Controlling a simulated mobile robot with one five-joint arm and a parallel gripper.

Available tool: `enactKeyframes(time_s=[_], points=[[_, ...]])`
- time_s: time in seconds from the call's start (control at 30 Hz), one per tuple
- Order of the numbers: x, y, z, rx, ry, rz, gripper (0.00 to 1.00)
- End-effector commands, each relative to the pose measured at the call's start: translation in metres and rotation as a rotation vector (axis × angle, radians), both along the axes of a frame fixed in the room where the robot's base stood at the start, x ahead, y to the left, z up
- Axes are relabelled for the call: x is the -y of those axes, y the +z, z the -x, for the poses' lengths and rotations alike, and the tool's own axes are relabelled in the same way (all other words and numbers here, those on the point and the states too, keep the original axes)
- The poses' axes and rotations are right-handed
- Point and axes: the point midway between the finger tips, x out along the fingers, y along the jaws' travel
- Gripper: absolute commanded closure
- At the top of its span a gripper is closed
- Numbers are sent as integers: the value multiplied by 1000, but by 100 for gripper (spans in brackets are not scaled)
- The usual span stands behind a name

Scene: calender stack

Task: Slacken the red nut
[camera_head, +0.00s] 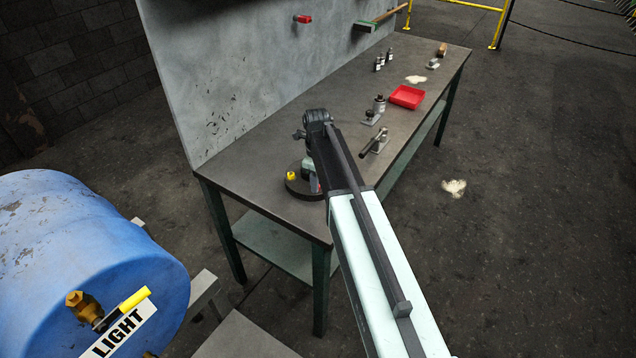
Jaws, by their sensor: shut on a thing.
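A dark round base (303,193) sits on the near end of the bench. A small yellow piece (291,176) stands on its left side. A small patch of red (318,185), which looks like the red nut, shows at the right of the base beside my arm. My gripper (309,181) points down over the base, at that red patch, and appears shut on it. My arm hides most of the nut and the fingertips, so the exact grip is hard to see.
The grey bench (262,178) runs away to the upper right, with a metal back panel (225,70) on its left. Fixtures (379,143) and a red tray (407,96) stand farther along. A blue drum (85,255) is at the lower left. Floor at right is open.

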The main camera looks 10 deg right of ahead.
Motion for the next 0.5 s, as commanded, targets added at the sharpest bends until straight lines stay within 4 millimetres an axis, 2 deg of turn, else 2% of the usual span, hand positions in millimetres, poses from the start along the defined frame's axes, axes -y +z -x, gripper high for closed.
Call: enactKeyframes(time_s=[0.5], points=[[0,0,-1,-1,458,2,100]])
